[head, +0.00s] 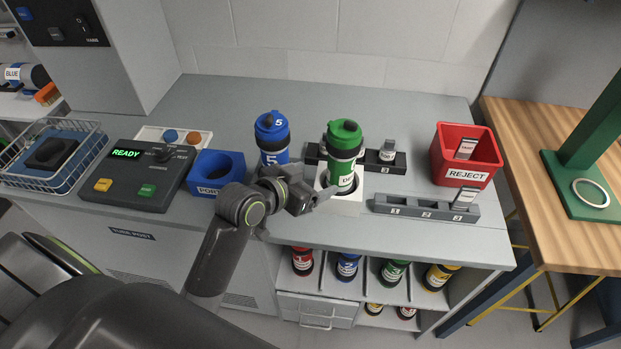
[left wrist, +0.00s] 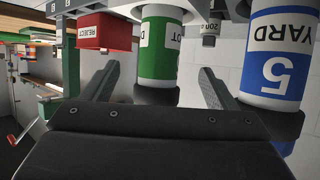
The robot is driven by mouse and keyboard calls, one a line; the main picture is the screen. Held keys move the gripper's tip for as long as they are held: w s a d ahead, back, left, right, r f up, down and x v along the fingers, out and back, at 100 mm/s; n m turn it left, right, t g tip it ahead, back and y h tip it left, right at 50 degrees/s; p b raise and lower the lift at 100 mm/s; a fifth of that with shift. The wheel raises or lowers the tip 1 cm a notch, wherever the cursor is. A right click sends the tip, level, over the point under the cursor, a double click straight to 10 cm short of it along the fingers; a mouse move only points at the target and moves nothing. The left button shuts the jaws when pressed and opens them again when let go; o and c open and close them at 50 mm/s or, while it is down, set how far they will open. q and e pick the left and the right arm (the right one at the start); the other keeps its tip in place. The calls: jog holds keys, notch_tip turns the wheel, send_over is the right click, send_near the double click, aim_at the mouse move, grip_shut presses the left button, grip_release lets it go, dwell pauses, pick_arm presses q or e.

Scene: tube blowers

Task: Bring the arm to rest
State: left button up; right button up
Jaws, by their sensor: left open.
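My left gripper (head: 318,194) is open and empty, beside the green-capped tube (head: 343,145) at its lower front left. The tube stands upright in a white holder (head: 340,205) on the grey bench. In the left wrist view, which is upside down, the fingers of the gripper (left wrist: 158,72) spread apart, and the green tube (left wrist: 160,50) shows between them, not gripped. A blue tube (head: 271,135) labelled 5 stands upright behind my left wrist; it also shows at the right of the left wrist view (left wrist: 275,60). My right gripper is not in view.
A blue port block (head: 216,172) and a control box (head: 140,175) reading READY stand left. A red REJECT bin (head: 466,155) and a numbered grey rack (head: 425,208) are at right. Several tubes sit on the shelf below. Bare bench lies at the back.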

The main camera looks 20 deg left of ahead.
pick_arm(q)
jog(key=s+a+f+n+g+y, duration=0.1)
jog(key=s+a+f+g+y, duration=0.2)
jog(key=s, duration=0.6)
jog(key=s+a+f+n+g+y, duration=0.1)
jog(key=s+a+f+n+g, duration=0.2)
jog(key=s, duration=0.5)
jog(key=s+a+f+g+y, duration=0.2)
jog(key=s+a+f, duration=0.25)
jog(key=s, duration=0.45)
notch_tip(320, 180, down, 26)
jog(key=g, duration=0.2)
jog(key=s+f+g+h, duration=0.1)
jog(key=s+f, duration=1.4)
jog(key=shift+s+d+f, duration=0.25)
jog(key=shift+s+d, duration=0.05)
jog(key=shift+s, duration=0.05)
